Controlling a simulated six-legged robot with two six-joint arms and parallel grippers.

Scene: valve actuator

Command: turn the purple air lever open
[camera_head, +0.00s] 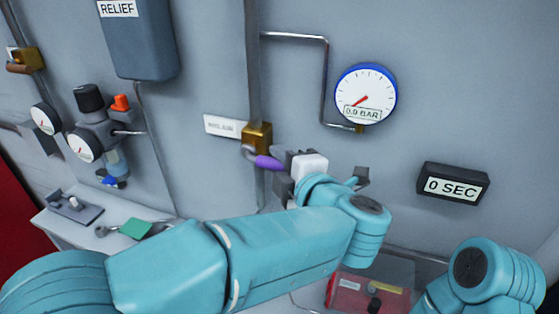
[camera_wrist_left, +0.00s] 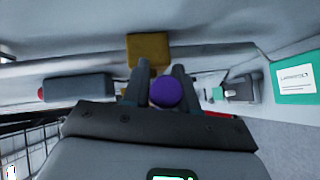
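The purple air lever (camera_head: 268,163) sticks out from a brass valve (camera_head: 257,137) on the pipe, pointing right and slightly down in the head view. My left gripper (camera_head: 288,160) is at the lever's free end, partly hidden by its own wrist. In the left wrist view the lever's round purple end (camera_wrist_left: 165,92) shows between the two dark fingers (camera_wrist_left: 159,85), with the brass valve block (camera_wrist_left: 148,50) behind. The fingers are apart, with a gap on the left; the purple end is close to the right finger. Contact is unclear. My right gripper is out of view.
A gauge (camera_head: 366,94) reads 0.0 BAR, and a black display (camera_head: 453,185) reads 0 SEC. A blue-grey RELIEF box (camera_head: 140,40) hangs at upper left. A red box (camera_head: 365,293) lies below my left arm.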

